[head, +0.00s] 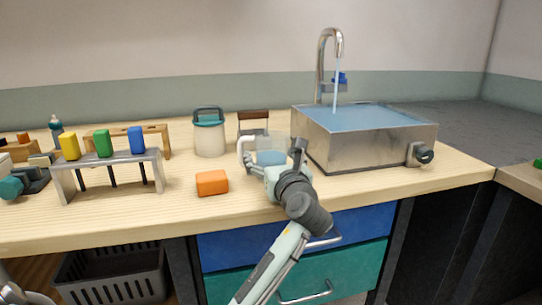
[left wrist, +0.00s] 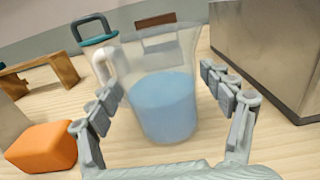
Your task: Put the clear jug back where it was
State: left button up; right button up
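The clear jug (head: 268,142), part filled with bluish water, stands upright on the wooden worktop, left of the metal sink. Its white handle is on its left side. My left gripper (head: 285,158) is at the jug's near right side. In the left wrist view the jug (left wrist: 163,95) is between the spread fingers of my left gripper (left wrist: 160,80). The fingertips are close to the jug's sides, with narrow gaps seeming to show, so it looks open around the jug. My right gripper is not in view.
The sink (head: 365,135) has a running tap (head: 330,55). An orange block (head: 212,183) lies left of the jug. A lidded container (head: 209,135) and a small brown rack (head: 253,123) stand behind. A grey rack (head: 108,168) with coloured blocks is further left.

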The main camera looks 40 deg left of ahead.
pick_arm(q)
jog(key=shift+r, duration=0.15)
jog(key=v, duration=1.2)
dwell(1.8)
